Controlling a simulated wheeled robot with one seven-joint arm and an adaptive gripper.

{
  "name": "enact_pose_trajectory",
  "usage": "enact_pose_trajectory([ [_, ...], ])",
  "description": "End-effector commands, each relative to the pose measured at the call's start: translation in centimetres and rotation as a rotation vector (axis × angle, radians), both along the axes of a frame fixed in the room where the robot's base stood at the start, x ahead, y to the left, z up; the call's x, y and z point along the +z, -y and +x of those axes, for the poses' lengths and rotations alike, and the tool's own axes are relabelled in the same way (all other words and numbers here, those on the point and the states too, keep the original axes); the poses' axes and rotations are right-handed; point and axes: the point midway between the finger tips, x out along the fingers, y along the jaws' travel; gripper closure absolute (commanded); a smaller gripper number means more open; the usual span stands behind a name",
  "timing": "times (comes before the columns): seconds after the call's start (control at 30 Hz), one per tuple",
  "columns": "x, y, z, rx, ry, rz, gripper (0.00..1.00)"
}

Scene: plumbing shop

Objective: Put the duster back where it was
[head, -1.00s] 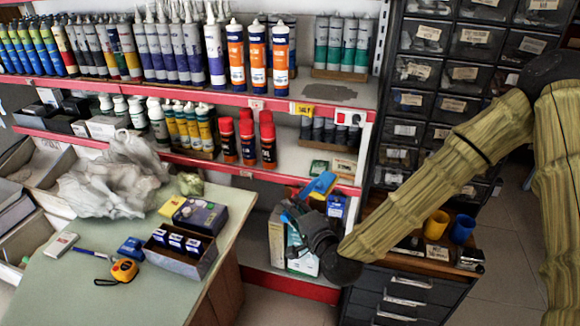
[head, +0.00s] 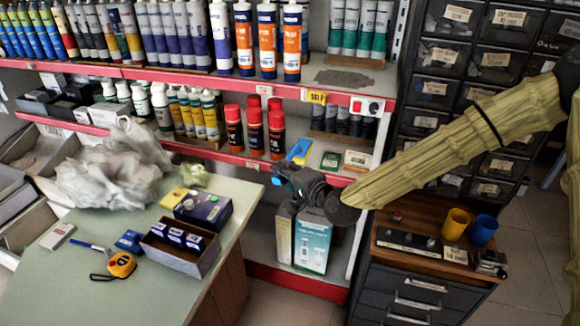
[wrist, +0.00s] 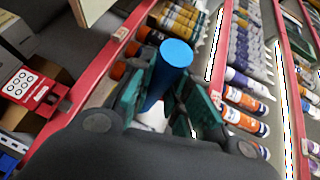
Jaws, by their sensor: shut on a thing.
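The duster shows as a blue piece (head: 299,151) in the head view, at my gripper (head: 290,172). In the wrist view its round blue end (wrist: 177,53) stands up between the green fingers of my gripper (wrist: 165,88). The fingers are shut on it. The rest of the duster is mostly hidden by the gripper; a small pale patch shows below the blue part, and I cannot tell what it is. In the head view the gripper is in front of the lower red-edged shelf (head: 250,163), near its right part.
Spray cans (head: 255,130) with red caps stand left of the gripper on that shelf. A small green box (head: 331,160) lies to its right. Boxes (head: 312,245) stand below. A workbench (head: 95,280) is at left and a drawer cabinet (head: 420,290) at right.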

Motion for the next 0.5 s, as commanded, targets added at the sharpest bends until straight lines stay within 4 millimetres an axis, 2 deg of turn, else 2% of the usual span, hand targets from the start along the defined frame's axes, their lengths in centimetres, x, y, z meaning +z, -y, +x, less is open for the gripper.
enact_pose_trajectory([
  [0.1,0.0,0.6,2.5,-0.003,0.003,-0.001,1.0],
  [0.23,-0.3,1.2,4.7,-0.004,0.002,0.0,1.0],
  [0.37,-0.4,1.6,6.0,-0.005,0.002,0.0,1.0],
  [0.5,-0.7,1.7,6.3,-0.003,0.001,0.0,1.0],
])
